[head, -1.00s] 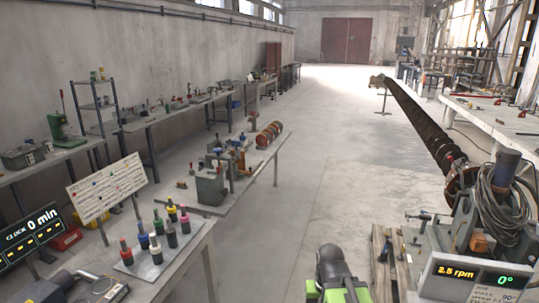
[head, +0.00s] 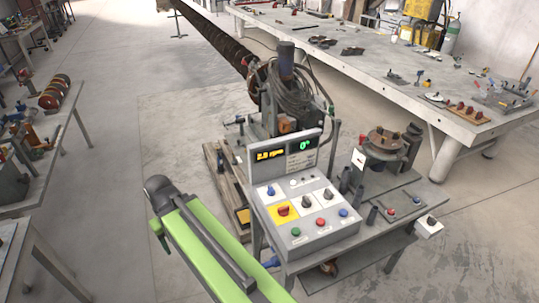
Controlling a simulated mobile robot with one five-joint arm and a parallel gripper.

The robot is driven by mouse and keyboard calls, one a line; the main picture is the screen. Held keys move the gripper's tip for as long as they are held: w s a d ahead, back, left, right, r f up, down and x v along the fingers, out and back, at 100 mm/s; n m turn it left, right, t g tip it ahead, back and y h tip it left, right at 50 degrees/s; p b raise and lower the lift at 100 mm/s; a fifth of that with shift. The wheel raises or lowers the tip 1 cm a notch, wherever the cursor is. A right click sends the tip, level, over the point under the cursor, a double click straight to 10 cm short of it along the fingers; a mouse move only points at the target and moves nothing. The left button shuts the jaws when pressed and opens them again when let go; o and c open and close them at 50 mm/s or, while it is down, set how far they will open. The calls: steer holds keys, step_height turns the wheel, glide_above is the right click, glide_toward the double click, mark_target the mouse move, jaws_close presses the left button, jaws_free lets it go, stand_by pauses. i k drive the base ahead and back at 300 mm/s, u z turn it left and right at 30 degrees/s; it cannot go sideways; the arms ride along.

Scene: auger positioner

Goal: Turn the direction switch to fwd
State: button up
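The control panel (head: 312,238) is a light grey sloped box on a bench, right of my arm. Its upright display (head: 284,150) shows what looks like 2.5 rpm in yellow and 0° in green. On the slope are a red knob (head: 283,211) on a yellow plate, dark knobs (head: 307,199), a blue knob (head: 270,191) at upper left, and green (head: 295,231), red (head: 320,222) and blue (head: 343,212) buttons along the front. The labels are too small to read, so I cannot tell which is the direction switch or its setting. My green arm shows left of the panel; my gripper cannot be made out.
A machine with coiled cable (head: 291,88) and the long dark auger (head: 215,38) stand behind the panel. A round fixture (head: 384,141) is to its right. A long white table (head: 400,88) runs along the back right. The floor at left centre is clear.

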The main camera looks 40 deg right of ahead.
mark_target(305, 203)
steer(key=z, duration=1.5)
